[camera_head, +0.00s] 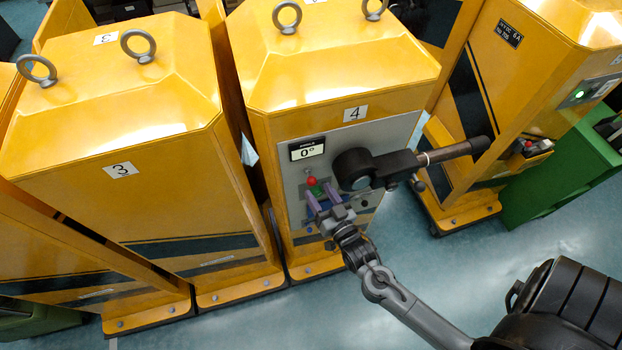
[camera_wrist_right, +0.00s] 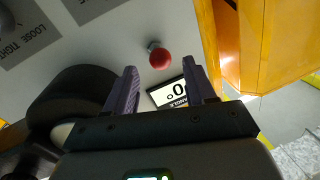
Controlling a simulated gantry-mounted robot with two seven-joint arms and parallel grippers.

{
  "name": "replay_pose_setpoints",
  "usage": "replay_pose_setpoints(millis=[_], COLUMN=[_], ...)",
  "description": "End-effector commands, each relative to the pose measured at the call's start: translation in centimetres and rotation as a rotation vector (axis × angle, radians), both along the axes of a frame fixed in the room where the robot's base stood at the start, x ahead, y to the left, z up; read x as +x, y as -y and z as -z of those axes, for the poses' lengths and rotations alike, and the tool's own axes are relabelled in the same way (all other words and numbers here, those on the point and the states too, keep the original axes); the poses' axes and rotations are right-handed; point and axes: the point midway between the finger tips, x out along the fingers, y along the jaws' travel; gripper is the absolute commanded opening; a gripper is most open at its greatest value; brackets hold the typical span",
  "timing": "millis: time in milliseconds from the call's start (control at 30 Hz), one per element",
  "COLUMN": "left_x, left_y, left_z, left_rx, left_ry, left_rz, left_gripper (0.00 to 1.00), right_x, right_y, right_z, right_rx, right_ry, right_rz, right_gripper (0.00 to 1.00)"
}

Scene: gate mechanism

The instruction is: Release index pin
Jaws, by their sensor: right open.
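The index pin shows as a red ball knob (camera_head: 312,182) on a short metal stem, on the grey panel of yellow unit 4. In the right wrist view the red knob (camera_wrist_right: 160,59) lies between the tips of my right gripper (camera_wrist_right: 160,69), seen along the fingers. My right gripper (camera_head: 320,194) is open, with its purple fingers pointing at the panel by the knob. I cannot tell whether either finger touches it. My left gripper is not in view.
A black crank (camera_head: 405,165) with a long handle sticks out just right of the knob; its hub (camera_wrist_right: 72,98) is close beside my fingers. An angle display (camera_head: 306,149) reading 0° is above the knob. Yellow unit 3 (camera_head: 150,175) stands to the left.

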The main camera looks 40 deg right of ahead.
Motion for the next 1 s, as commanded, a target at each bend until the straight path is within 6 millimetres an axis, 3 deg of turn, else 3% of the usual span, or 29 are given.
replay_pose_setpoints(millis=[300,767,800,1000], left_x=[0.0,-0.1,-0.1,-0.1], left_y=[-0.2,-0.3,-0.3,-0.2], left_z=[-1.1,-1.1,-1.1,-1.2], left_rx=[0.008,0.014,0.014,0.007], left_ry=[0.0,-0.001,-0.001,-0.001], left_rz=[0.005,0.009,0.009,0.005], left_gripper=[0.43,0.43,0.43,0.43], right_x=[4.2,5.3,5.3,5.2], right_y=[0.9,1.2,1.2,1.2], right_z=[-0.1,0.0,0.0,0.0], right_rx=[0.0,0.0,0.0,0.0], right_ry=[-0.001,-0.001,-0.001,-0.001], right_rz=[-0.002,-0.001,-0.001,-0.001], right_gripper=[0.55,0.55,0.53,0.23])
